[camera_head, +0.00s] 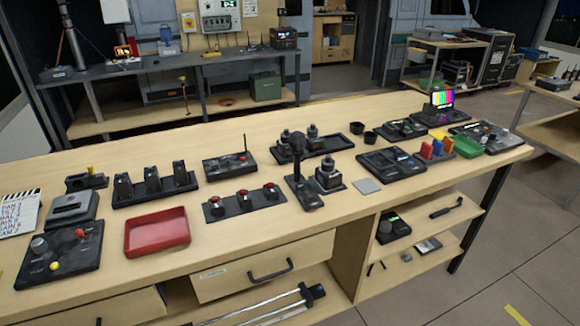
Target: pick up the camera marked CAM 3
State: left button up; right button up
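Several small dark devices that look like cameras stand near the middle of the wooden bench. One device (328,176) sits on a square base near the front. Two more, a left one (285,139) and a right one (312,131), sit in a dark tray (340,142) behind it. No CAM 3 marking is legible on any of them, so I cannot tell which is CAM 3. Neither of my grippers shows in the head view.
A tall black stalked device (298,150) stands just left of the front device. A red tray (157,232), a button panel (243,202) and a rack of black units (154,188) lie left. A grey square (367,186) lies right. Bare bench top (290,225) shows along the front.

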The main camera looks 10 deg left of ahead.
aim_at(329, 178)
jog(key=i+l+u, duration=0.2)
jog(key=u, duration=0.3)
jog(key=i+l+u, duration=0.15)
jog(key=l+u, duration=0.35)
jog(key=j, duration=0.1)
